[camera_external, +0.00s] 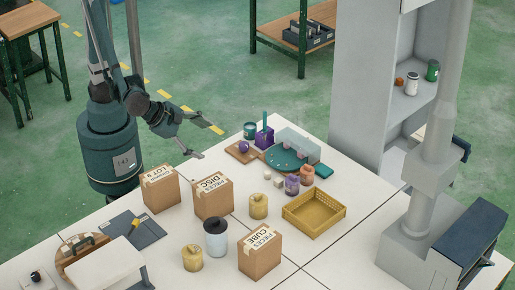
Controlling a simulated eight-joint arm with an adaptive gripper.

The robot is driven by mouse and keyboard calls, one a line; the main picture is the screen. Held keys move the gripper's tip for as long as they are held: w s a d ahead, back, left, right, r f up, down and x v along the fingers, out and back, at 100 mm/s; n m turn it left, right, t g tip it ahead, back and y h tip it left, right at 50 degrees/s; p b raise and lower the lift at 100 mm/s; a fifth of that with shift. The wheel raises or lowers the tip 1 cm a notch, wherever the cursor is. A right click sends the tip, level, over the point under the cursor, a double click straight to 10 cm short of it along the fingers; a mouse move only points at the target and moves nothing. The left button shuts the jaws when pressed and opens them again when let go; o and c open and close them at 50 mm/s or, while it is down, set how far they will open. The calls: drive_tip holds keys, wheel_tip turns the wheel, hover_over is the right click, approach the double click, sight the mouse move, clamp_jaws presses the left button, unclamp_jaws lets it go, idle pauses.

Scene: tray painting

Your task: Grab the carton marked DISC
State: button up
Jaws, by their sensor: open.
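The carton marked DISC (213,198) is a brown cardboard box standing upright near the middle of the white table. Its label is printed across the top edge and front. A carton marked LOT 9 (160,191) stands to its left, and a carton marked CUBE (260,253) stands nearer the camera to its right. My gripper (207,142) is open and empty, above the far edge of the table, beyond the DISC carton and apart from it.
A yellow jar (258,207) stands right of the DISC carton, with a dark-lidded canister (216,240) in front. A yellow basket (314,216) and a green round tray (287,161) lie farther right. A grey folder (133,230) lies at left.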

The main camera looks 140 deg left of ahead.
sight(212, 183)
drive_tip(key=w+f+n+y, duration=0.1)
drive_tip(key=w+f, duration=0.1)
drive_tip(key=w+d+f+n+y+b, duration=0.1)
drive_tip(key=w+f+n+y, duration=0.1)
drive_tip(key=w+d+f+n+y+b, duration=0.1)
drive_tip(key=w+f, duration=0.1)
drive_tip(key=w, duration=0.1)
drive_tip(key=shift+d+n+g+y, duration=0.15)
drive_tip(key=shift+n+g+y, duration=0.15)
drive_tip(key=shift+g, duration=0.1)
drive_tip(key=d+f+n+y, duration=0.1)
drive_tip(key=d+f+n, duration=0.1)
drive_tip(key=d+f+n+g+y+b, duration=0.1)
drive_tip(key=d+f+n, duration=0.1)
drive_tip(key=f, duration=0.1)
drive_tip(key=w+d+f+n+y, duration=0.1)
drive_tip(key=d+f+y, duration=0.1)
drive_tip(key=f, duration=0.1)
drive_tip(key=shift+f+n+b, duration=0.1)
drive_tip(key=shift+n+b, duration=0.3)
drive_tip(key=shift+s+d+f+n+g+y, duration=0.3)
drive_tip(key=shift+d+f+n+y, duration=0.1)
drive_tip(key=shift+d+f+n, duration=0.25)
drive_tip(key=shift+a, duration=0.2)
drive_tip(key=shift+a+b, duration=0.3)
drive_tip(key=shift+a, duration=0.75)
drive_tip(key=shift+w+a+b, duration=0.15)
drive_tip(key=shift+a+b, duration=0.6)
drive_tip(key=shift+a, duration=1.85)
drive_tip(key=shift+c, duration=0.6)
